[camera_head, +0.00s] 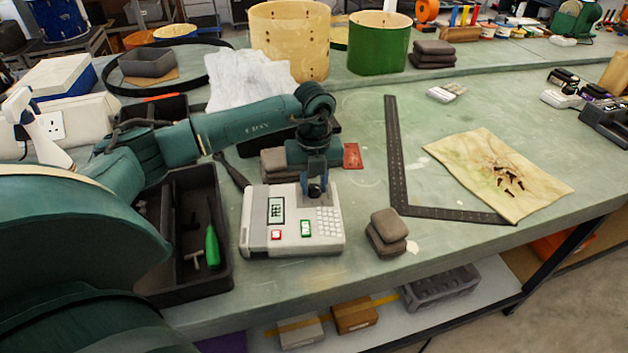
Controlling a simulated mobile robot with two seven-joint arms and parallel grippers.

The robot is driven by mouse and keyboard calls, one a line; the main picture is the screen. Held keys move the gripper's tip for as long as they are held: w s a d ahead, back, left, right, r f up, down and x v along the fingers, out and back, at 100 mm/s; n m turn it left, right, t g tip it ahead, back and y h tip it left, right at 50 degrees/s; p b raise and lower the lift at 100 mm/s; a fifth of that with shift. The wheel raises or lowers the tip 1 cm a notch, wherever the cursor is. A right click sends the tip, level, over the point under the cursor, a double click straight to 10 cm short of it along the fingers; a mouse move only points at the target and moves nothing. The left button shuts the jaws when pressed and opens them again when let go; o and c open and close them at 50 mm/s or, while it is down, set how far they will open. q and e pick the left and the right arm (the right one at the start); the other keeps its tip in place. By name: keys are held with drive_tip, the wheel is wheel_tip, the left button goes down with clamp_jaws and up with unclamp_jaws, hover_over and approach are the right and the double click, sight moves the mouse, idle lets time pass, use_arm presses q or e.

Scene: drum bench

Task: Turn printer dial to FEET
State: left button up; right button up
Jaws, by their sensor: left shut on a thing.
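The printer (262,236) is a light grey box near the front edge of the bench. It has a small display (276,211), a red button (276,235), a green button (306,228) and a keypad (328,221). My left gripper (316,194) points down onto the printer's upper part and is shut on a small dark thing there, which is where the dial would be. The fingers hide most of it, and its pointer and labels cannot be read. My right gripper is not in view.
A black tray (226,275) with a green-handled screwdriver (212,246) stands left of the printer. Stacked brown pads (386,233) sit to its right. A black metal square (395,150) and a cloth with screws (470,150) lie farther right. Drum shells (290,40) stand behind.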

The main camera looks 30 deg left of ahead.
sight(314, 188)
use_arm(q)
drive_tip(key=shift+n, duration=1.2)
drive_tip(key=o, duration=1)
wheel_tip(314, 188, up, 13)
drive_tip(key=b, duration=0.1)
drive_tip(key=shift+s, duration=0.1)
